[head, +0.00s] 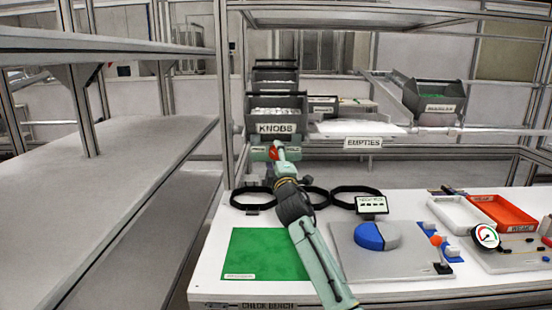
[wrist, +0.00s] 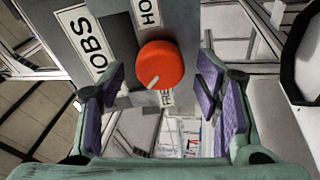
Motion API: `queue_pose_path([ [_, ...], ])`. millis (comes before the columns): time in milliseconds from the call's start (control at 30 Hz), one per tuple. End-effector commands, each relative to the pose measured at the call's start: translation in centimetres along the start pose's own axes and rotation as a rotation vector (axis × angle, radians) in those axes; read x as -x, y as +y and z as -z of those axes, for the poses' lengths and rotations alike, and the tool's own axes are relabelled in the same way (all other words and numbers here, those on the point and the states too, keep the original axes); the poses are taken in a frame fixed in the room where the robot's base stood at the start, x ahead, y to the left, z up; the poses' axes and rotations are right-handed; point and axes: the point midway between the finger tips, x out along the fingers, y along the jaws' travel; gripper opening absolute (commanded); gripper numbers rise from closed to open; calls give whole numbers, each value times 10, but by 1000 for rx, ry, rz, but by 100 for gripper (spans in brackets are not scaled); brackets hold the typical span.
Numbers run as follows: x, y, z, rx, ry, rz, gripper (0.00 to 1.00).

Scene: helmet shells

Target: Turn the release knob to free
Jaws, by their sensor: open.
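The release knob (wrist: 160,65) is a round red knob below the KNOBS bin, on a grey plate. It also shows small in the head view (head: 273,153). A white mark on its lower left edge points down-left in the wrist view. A partly cut-off label reading "HO" (wrist: 148,12) is above it, and a partly hidden label starting "FRE" (wrist: 167,98) is below it. My gripper (wrist: 163,88) is open, its purple-padded fingers on either side of the knob with visible gaps. No contact shows.
The KNOBS bin (head: 276,115) stands directly above the knob. The white bench (head: 213,268) below carries a green mat (head: 265,254), black rings (head: 253,198), a grey plate with a blue-and-grey disc (head: 377,235), a gauge (head: 485,237) and a red tray (head: 505,213). A rack post stands left of the bin.

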Motion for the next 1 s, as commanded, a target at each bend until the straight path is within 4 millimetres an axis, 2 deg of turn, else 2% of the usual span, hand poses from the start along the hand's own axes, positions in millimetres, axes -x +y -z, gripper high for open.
queue_pose_path([
  [267,8,-1,-1,-1,-1,0,58],
  [367,22,-1,-2,-2,-1,0,58],
  [700,92,0,-1,-2,-1,-1,58],
  [833,109,0,-1,-1,0,-1,58],
  [1000,120,0,0,-1,0,1,58],
])
